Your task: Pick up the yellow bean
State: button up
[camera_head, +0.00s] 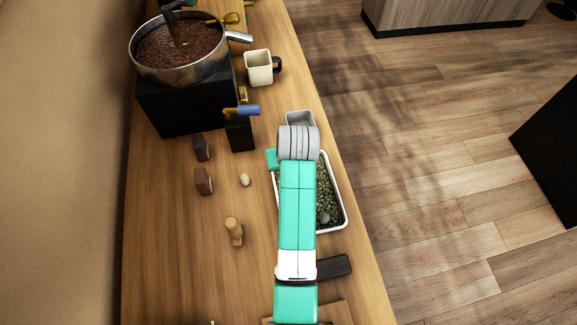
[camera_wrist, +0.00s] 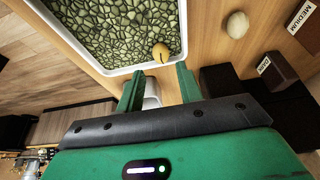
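The yellow bean (camera_wrist: 160,53) shows in the wrist view at the inner edge of a white-rimmed tray (camera_wrist: 178,58) of green beans. Its far side lies against the green beans. My gripper (camera_wrist: 159,68) is open, with its two green fingers apart and nothing held between them. In the picture the bean sits just beyond the fingertips, roughly centred between them; the remaining distance is hard to tell. In the head view my arm covers part of the tray (camera_head: 341,203), and I cannot see the yellow bean there.
A pale bean (camera_head: 244,180) lies on the wooden counter, left of the tray. A grey container (camera_head: 300,118), a cream mug (camera_head: 258,68) and a roaster pan (camera_head: 181,47) are farther back.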

jog(key=b+x, duration=0.2)
jog(key=x, duration=0.4)
jog(key=shift+w+a, duration=0.15)
jog(key=shift+w, duration=0.1)
jog(key=c, duration=0.7)
